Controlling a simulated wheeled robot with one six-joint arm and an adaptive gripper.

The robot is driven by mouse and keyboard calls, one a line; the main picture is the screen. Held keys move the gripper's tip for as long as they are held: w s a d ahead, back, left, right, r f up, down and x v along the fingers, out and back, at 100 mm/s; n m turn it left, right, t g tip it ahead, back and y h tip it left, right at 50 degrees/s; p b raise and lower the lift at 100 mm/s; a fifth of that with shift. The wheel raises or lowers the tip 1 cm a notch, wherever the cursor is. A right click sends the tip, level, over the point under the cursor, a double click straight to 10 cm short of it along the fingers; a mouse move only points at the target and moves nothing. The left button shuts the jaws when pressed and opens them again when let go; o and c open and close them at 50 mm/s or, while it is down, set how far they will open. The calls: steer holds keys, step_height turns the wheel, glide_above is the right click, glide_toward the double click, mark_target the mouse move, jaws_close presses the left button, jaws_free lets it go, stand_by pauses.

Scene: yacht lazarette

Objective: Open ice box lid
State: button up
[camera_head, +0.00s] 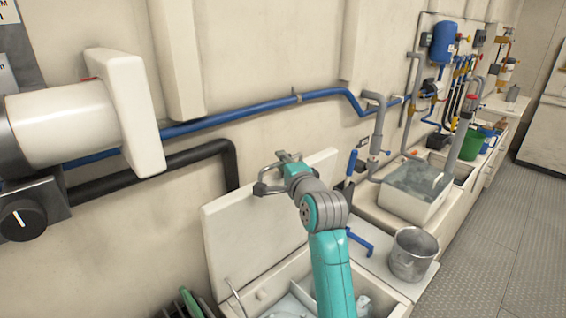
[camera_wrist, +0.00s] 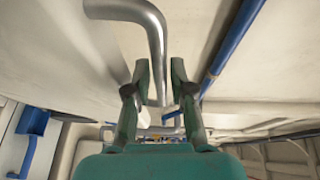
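The ice box lid (camera_head: 245,238) is a large off-white panel. It stands raised and tilted back close to the wall, behind the ice box (camera_head: 268,286). The box opening shows below it, with pale and grey contents partly hidden by my arm. My gripper (camera_head: 272,178) is at the lid's upper edge, with its fingers spread. I cannot tell whether it touches the lid.
A metal bucket (camera_head: 413,254) stands right of the ice box. Beyond it is a water-filled basin (camera_head: 415,190). Blue pipe (camera_head: 270,106) and black pipe (camera_head: 150,170) run along the wall. A white cylinder with a flange (camera_head: 70,122) juts in at left. Floor (camera_head: 490,235) at right is clear.

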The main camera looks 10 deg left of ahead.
jaws_close()
steer(key=s+d+f+t, duration=0.1)
steer(key=s+d, duration=0.3)
steer(key=d, duration=0.2)
steer(key=shift+s+f+m+t+y, duration=0.3)
steer(key=shift+s+m+t+y, duration=0.05)
steer(key=shift+m+t+y, duration=0.05)
